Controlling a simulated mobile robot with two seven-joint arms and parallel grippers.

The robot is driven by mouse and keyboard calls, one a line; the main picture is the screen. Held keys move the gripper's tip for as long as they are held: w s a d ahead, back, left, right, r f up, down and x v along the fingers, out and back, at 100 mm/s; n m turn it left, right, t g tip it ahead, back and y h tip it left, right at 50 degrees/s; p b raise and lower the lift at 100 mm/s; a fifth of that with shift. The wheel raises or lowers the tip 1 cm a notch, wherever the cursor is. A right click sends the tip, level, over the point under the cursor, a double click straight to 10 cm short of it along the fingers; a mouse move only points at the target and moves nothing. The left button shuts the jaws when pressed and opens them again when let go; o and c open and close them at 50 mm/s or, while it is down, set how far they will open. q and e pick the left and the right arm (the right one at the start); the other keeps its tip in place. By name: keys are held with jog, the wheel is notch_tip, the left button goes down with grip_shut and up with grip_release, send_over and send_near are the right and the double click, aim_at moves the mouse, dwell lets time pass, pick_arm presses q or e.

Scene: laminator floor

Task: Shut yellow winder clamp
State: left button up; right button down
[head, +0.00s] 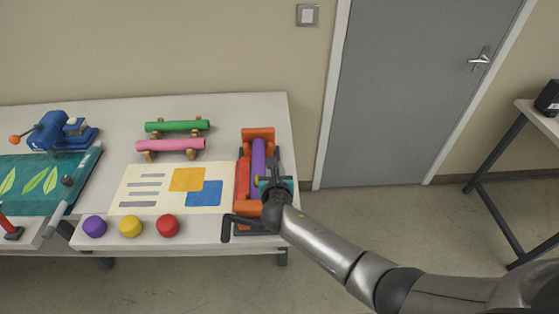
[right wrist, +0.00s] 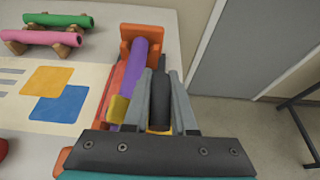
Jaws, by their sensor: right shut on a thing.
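The winder is an orange-framed machine (head: 258,134) at the right end of the table, with a purple roll (head: 258,155) and a red roll beside it. My right gripper (right wrist: 160,100) is shut on a black bar-shaped handle (right wrist: 160,92), right of the purple roll (right wrist: 135,80). In the head view my right gripper (head: 273,172) covers part of the winder. How far the clamp is closed cannot be told.
A printed sheet (head: 130,185) lies left of the winder. Green (head: 178,126) and pink (head: 170,145) rolls rest on stands behind it. Purple, yellow and red knobs line the front. A black crank (head: 227,228) sticks out at the winder's front. A blue device (head: 55,130) stands far left.

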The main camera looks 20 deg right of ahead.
jog(key=shift+a+f+n+h, duration=0.25)
jog(key=shift+n+h, duration=0.25)
jog(key=shift+n, duration=0.2)
jog(key=n, duration=0.1)
jog(key=a+f+n+h, duration=0.1)
jog(key=n+h, duration=0.1)
jog(key=shift+w+a+f+g, duration=0.25)
jog(key=shift+a+f+g, duration=0.05)
jog(key=shift+s+f, duration=0.1)
jog(key=c, duration=0.8)
grip_release()
jog(key=shift+o, duration=0.2)
jog(key=shift+a, duration=0.1)
